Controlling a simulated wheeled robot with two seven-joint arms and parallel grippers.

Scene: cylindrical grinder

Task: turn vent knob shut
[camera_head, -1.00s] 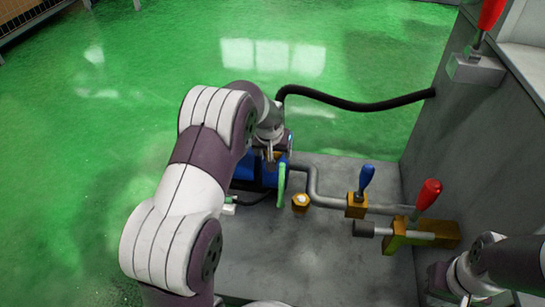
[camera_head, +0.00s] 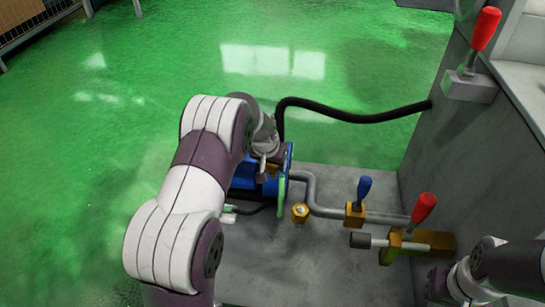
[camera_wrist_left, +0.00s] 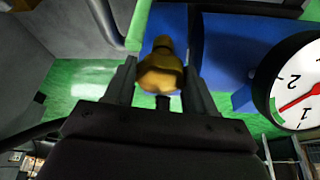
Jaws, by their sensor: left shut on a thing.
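The brass-yellow vent knob (camera_wrist_left: 160,72) shows in the left wrist view between the two dark fingers of my left gripper (camera_wrist_left: 160,88). The gripper is shut on it. In the head view my left gripper (camera_head: 268,172) is at the blue pump body (camera_head: 246,172), and my own arm and wrist hide most of the knob there. My right arm is at the lower right of the head view; its jaws do not show clearly.
A round gauge (camera_wrist_left: 298,85) is close on the right in the wrist view. A blue-handled valve (camera_head: 363,188), a red-handled valve (camera_head: 424,208) and grey pipe (camera_head: 325,203) lie right of the pump. A black hose (camera_head: 350,115) runs behind. Green floor is open beyond.

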